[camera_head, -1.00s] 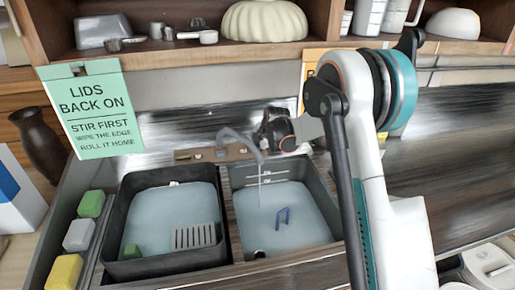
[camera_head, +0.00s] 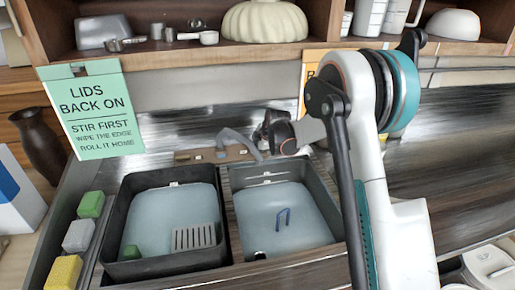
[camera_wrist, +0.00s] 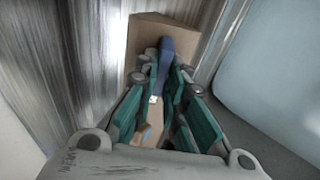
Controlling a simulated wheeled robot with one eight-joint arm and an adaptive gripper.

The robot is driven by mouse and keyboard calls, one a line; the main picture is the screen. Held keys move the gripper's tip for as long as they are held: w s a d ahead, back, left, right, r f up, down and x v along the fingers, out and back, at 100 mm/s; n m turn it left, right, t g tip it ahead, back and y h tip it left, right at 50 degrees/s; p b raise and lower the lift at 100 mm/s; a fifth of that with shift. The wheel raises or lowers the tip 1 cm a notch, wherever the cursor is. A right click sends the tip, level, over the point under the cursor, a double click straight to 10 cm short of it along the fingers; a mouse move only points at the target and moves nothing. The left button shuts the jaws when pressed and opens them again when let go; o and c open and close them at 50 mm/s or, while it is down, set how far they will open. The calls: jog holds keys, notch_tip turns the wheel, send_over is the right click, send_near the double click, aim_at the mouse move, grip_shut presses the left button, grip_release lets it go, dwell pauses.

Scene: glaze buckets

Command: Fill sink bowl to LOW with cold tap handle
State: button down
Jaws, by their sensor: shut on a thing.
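My gripper (camera_wrist: 160,98) is shut on the blue cold tap handle (camera_wrist: 168,62), which rises between its teal pads from a tan block. In the head view my gripper (camera_head: 270,132) is at the right end of the tap, behind the right bowl, and hides the handle there. The grey tap spout (camera_head: 238,140) hangs over the back of the right sink bowl (camera_head: 333,200), with no stream visible below it. Pale water (camera_head: 265,222) lies in this bowl. Small light marks (camera_head: 267,175) show on its back wall, but are too small to read.
A dark left basin (camera_head: 112,222) holds water and a slotted grey piece (camera_head: 193,237). A blue hook-shaped thing (camera_head: 284,217) shows in the right bowl. Green, grey and yellow sponges (camera_head: 65,272) line the left edge. A green sign (camera_head: 95,110) hangs at left.

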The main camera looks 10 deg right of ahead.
jog(key=c, duration=1.7)
grip_release()
jog(key=shift+o, duration=0.2)
notch_tip(320, 180, up, 10)
